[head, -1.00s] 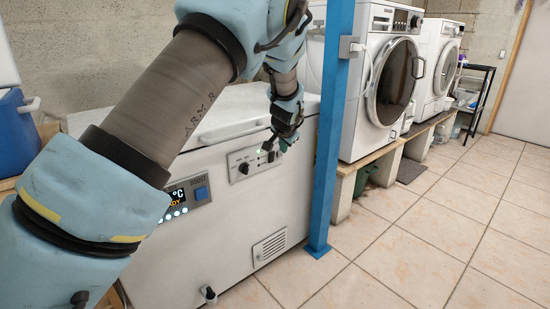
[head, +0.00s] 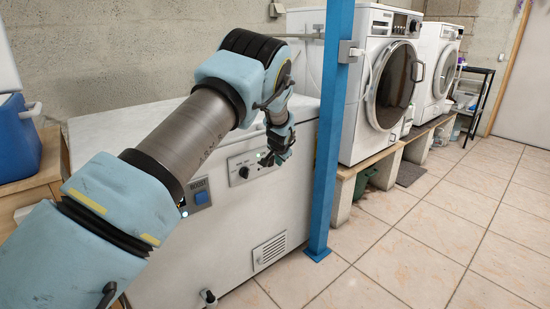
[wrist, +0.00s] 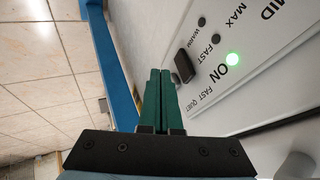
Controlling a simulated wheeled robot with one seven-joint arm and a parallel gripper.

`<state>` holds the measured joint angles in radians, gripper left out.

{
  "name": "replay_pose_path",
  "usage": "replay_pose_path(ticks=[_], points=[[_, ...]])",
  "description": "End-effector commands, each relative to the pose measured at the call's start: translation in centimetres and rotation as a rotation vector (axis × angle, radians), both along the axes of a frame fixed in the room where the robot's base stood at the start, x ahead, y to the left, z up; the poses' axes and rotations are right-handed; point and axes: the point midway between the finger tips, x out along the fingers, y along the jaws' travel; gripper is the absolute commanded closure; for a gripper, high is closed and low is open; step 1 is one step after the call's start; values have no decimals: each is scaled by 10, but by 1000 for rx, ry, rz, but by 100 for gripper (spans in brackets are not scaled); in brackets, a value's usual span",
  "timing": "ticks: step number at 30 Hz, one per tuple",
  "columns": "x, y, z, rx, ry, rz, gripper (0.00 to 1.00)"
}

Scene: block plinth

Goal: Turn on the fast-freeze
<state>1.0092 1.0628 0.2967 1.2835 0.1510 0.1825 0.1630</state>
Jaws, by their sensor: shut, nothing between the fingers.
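The white chest freezer (head: 230,235) stands against the wall in the head view. Its small control panel (head: 241,164) has a black knob (head: 244,172), and my gripper (head: 272,158) covers the panel's right part. In the wrist view, my gripper (wrist: 160,73) is shut and empty, its green fingers together. A black switch (wrist: 184,66) sits just right of the fingertips, near the words FAST and QUIET. I cannot tell whether they touch. The green ON lamp (wrist: 232,59) is lit. The FAST lamp (wrist: 217,38) and WARM lamp (wrist: 201,21) are dark.
A blue post (head: 328,150) stands close to the right of my gripper. A blue push button (head: 201,197) is on the freezer front, left of the panel. Washing machines (head: 385,85) stand on a raised bench at right. The tiled floor (head: 430,240) at right is clear.

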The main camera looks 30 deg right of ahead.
Motion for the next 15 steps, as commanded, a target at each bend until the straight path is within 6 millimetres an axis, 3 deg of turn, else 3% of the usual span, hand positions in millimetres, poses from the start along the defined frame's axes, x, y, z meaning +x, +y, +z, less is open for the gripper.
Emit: replay_pose_path(ticks=[6,15], points=[[20,4,5,-1,0,1,100],[22,4,5,0,1,0,100]])
